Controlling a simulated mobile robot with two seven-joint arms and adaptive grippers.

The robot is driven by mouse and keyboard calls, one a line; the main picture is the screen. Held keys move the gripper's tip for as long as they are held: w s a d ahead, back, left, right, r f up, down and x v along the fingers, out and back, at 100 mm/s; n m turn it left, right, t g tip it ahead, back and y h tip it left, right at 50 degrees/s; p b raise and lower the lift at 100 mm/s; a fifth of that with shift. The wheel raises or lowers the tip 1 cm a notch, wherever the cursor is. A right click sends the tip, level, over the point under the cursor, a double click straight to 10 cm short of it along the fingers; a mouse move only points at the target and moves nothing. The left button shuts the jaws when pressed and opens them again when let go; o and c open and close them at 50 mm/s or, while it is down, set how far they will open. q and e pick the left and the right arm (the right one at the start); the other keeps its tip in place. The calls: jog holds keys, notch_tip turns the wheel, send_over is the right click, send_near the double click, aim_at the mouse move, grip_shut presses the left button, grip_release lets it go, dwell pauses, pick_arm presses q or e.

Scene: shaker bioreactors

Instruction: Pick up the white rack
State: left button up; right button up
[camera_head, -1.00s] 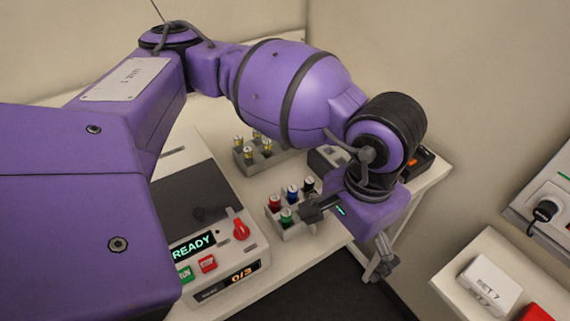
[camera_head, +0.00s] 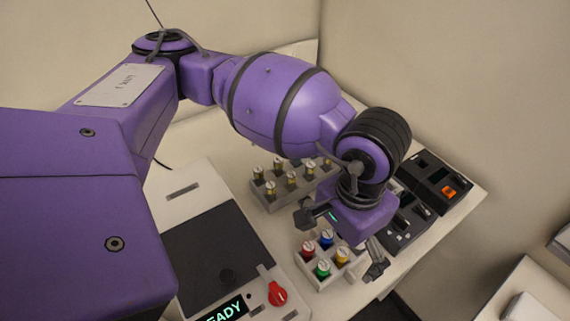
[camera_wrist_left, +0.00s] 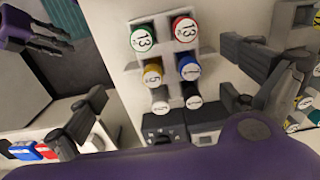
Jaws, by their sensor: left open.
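The white rack (camera_head: 339,275) stands on the bench in the head view, with red, blue, green and yellow capped vials in it. My left gripper (camera_head: 340,240) is over its far right part, fingers apart, and hides that end. In the left wrist view the rack (camera_wrist_left: 167,48) shows from above between the spread fingers of my left gripper (camera_wrist_left: 165,110). I see no finger contact. A purple part with dark fingers (camera_wrist_left: 38,35) at the upper left appears to be my right gripper; its opening is unclear.
A second pale rack (camera_head: 262,200) with several gold-capped vials stands just behind. A machine with a dark panel (camera_head: 215,245) and red knob (camera_head: 278,293) is at the left. Black devices (camera_head: 437,180) stand at the right. Another bench (camera_head: 545,285) is at the lower right.

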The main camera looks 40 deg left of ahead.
aim_at(336, 259)
pick_arm(q)
notch_tip(336, 259, down, 6)
jog(key=shift+s+r+p, duration=0.1)
jog(key=shift+r+p, duration=0.05)
jog(key=shift+p, duration=0.3)
jog(key=shift+c, duration=0.4)
jog(key=shift+r, duration=0.1)
jog(key=c, duration=1.1)
